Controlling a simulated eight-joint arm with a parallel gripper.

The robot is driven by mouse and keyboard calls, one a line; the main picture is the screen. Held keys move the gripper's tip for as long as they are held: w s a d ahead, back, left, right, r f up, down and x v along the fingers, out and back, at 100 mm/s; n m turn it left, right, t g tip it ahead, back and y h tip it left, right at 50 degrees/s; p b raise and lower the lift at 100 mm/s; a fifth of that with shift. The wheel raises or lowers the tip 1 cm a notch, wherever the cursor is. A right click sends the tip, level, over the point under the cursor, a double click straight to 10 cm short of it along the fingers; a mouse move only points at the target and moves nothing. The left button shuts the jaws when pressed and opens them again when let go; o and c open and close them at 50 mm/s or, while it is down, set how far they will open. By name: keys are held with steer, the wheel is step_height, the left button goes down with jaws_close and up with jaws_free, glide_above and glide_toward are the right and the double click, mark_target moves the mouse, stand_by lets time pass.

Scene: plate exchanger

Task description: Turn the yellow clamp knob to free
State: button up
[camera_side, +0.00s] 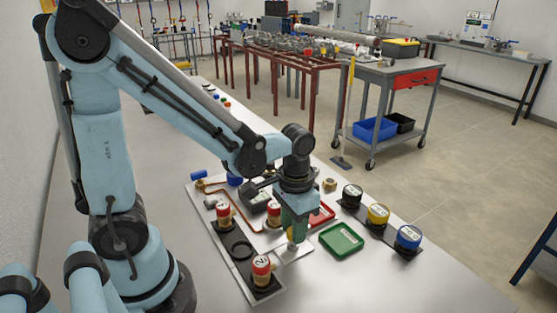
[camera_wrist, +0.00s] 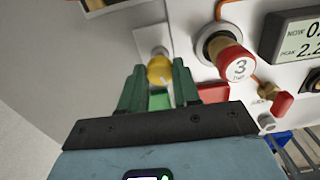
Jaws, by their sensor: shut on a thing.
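The yellow clamp knob (camera_wrist: 160,69) is a small round knob with a pale mark on its face, on a grey fitting in the wrist view. My gripper (camera_wrist: 158,82) has green fingers, one on each side of the knob, and is shut on it. In the side view, my gripper (camera_side: 293,232) points down at the panel (camera_side: 233,273), and a little of the yellow knob (camera_side: 290,236) shows at the fingertips. The fingers hide part of the knob's sides, and I cannot read its turn position against any marking.
A red-capped cartridge marked 3 (camera_wrist: 237,63) and a display (camera_wrist: 296,38) are close by. Other red-capped cartridges (camera_side: 262,266) stand on the panel. A green tray (camera_side: 341,240) and black, yellow and blue-capped pieces (camera_side: 378,214) are to the right. The front right table is clear.

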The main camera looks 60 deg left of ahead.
steer(key=shift+m, duration=2)
steer(key=o, duration=1.1)
steer(key=shift+c, duration=0.2)
step_height(320, 180, up, 12)
